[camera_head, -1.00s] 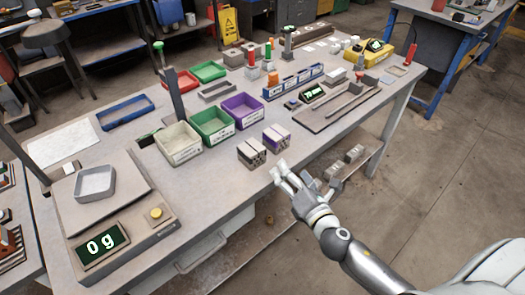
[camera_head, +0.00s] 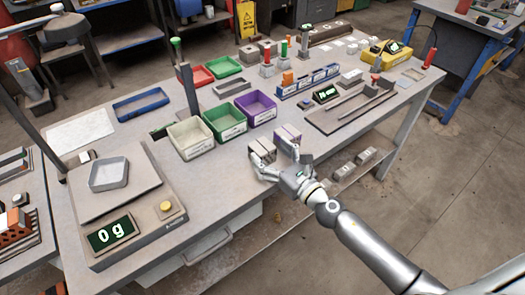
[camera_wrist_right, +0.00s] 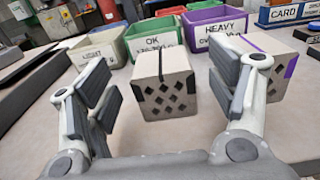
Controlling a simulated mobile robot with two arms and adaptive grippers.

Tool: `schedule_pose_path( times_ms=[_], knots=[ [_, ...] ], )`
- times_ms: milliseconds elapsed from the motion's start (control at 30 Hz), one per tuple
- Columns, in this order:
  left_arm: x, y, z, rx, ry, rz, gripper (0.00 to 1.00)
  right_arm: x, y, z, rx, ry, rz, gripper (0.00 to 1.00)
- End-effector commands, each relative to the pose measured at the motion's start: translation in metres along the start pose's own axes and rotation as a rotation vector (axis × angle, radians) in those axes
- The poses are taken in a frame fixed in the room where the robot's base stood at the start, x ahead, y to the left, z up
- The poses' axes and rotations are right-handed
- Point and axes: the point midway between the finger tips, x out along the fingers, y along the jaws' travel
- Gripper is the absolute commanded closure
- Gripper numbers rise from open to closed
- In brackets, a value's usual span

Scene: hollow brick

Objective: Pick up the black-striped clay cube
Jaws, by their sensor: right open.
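The black-striped clay cube (camera_wrist_right: 163,82) sits on the workbench in the right wrist view, a pale block with a black stripe on top and dark diamond holes in its front face. In the head view the cube (camera_head: 262,147) is partly covered by my right gripper. A similar cube with a purple stripe (camera_wrist_right: 268,62) stands just to its right. My right gripper (camera_wrist_right: 165,90) is open, one finger on each side of the black-striped cube; its fingers also show in the head view (camera_head: 271,161). My left gripper is out of view.
White (camera_head: 191,137), green (camera_head: 224,121) and purple (camera_head: 256,107) bins stand behind the cubes. A scale (camera_head: 117,198) with a grey tray lies at the left. The bench's front edge is close below my right gripper. Long bars lie on a tray at the right.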

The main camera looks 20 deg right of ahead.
Motion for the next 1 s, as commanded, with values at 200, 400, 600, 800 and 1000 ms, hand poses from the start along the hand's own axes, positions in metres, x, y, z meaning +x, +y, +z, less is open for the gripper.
schedule_pose_path(
  times_ms=[200, 400, 600, 800, 1000],
  knots=[
    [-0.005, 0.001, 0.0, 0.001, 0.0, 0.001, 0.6, 0.033, -0.001, 0.0, 0.002, -0.003, -0.001, 0.21],
    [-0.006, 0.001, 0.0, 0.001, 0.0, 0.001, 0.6, 0.046, -0.001, -0.001, 0.001, -0.001, 0.0, 0.21],
    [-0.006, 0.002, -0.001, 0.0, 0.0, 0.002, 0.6, 0.046, -0.001, -0.001, 0.001, -0.001, 0.0, 0.23],
    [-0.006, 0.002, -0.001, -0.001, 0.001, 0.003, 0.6, 0.046, -0.001, -0.001, 0.001, -0.001, 0.0, 0.48],
    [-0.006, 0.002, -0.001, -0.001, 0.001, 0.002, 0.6, 0.045, -0.001, -0.001, 0.001, -0.001, 0.0, 0.74]
  ],
)
